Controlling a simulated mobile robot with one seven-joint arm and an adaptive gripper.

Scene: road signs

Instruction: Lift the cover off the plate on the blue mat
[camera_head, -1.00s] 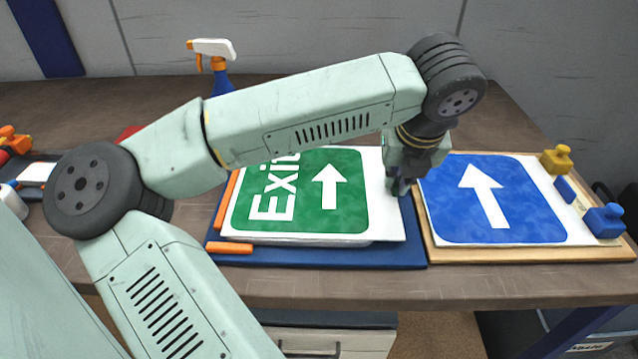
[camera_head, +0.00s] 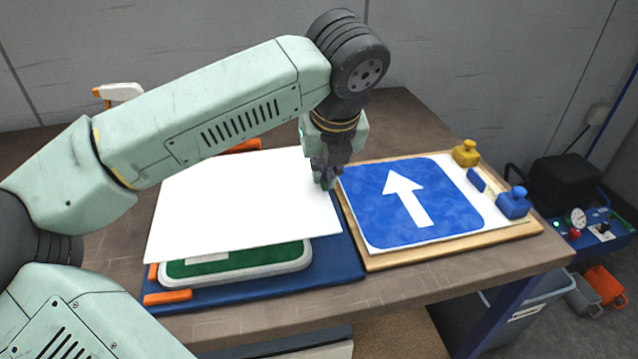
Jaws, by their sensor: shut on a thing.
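The cover is a flat white sheet (camera_head: 240,205), now held tilted above the plate. My gripper (camera_head: 326,182) is shut on the sheet's right edge. Below it lies the plate (camera_head: 235,263), green with a pale rim and a bit of white marking. Only its near strip shows; the sheet hides the rest. The plate rests on the blue mat (camera_head: 340,265). The sheet's near edge looks apart from the plate; its far side's clearance cannot be told.
Orange bars (camera_head: 168,297) lie on the mat's near left. A spray bottle (camera_head: 118,92) stands behind my arm.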

